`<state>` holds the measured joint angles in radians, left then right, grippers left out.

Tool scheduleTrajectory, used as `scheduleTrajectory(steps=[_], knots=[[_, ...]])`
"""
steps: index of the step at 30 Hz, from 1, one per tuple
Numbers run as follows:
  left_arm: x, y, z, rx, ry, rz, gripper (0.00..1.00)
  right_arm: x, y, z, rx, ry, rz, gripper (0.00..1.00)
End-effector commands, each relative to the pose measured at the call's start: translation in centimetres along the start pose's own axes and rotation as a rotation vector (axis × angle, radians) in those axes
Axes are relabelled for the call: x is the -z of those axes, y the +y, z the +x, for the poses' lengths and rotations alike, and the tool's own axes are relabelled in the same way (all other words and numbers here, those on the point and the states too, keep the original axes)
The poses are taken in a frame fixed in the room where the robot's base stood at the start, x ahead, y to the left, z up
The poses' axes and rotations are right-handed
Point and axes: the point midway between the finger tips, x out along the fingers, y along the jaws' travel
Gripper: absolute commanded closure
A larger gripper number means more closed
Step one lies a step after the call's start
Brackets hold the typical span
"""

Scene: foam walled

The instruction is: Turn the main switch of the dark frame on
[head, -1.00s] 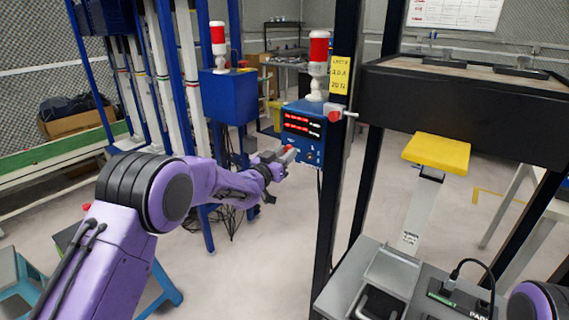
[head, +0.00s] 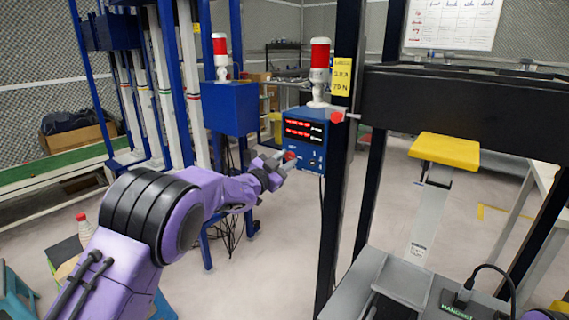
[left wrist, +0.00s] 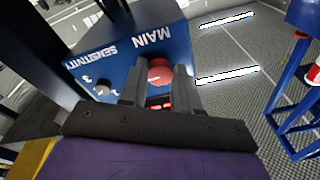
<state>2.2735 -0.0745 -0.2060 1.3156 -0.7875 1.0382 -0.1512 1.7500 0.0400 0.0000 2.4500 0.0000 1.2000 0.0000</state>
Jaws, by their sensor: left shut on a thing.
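A blue control box (head: 309,158) with lit red displays is fixed to the dark frame (head: 337,200). In the left wrist view the box (left wrist: 120,50) carries the label MAIN beside a red knob (left wrist: 160,72), and SENSITIVITY beside a smaller grey knob (left wrist: 103,88). My left gripper (head: 286,160) is at the left part of the box's front. In the left wrist view its fingers (left wrist: 155,85) are closed around the red knob, which shows between the tips. The knob's lower part is partly hidden by the fingers. My right gripper is out of view.
A red and white beacon (head: 319,75) stands on the box, with a yellow sign (head: 341,77) on the post beside it. A red knob (head: 338,117) sticks out from the post. A yellow pad (head: 444,151) is at right. A blue frame with another box (head: 230,108) stands behind.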

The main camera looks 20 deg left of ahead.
Motion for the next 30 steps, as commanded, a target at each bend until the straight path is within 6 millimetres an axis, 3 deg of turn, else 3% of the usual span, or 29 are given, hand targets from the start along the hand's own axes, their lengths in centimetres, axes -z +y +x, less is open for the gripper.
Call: scheduleTrajectory(steps=[10,11,13,23,26,30], knots=[[-0.1,0.0,0.0,-0.001,-0.002,0.004,0.99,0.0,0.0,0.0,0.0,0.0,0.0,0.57],[-0.1,0.0,0.0,-0.001,-0.002,0.004,0.65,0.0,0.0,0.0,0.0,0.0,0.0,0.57],[-0.1,0.0,0.0,-0.001,-0.002,0.004,0.43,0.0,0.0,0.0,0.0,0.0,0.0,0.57],[-0.1,0.0,-0.2,-0.001,0.0,0.003,0.43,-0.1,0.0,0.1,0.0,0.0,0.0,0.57],[-0.1,0.0,-1.5,0.0,-0.002,0.003,0.43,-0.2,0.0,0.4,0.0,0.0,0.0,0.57],[-0.2,0.1,-4.6,0.001,-0.002,0.002,0.43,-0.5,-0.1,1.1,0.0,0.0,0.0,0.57]])
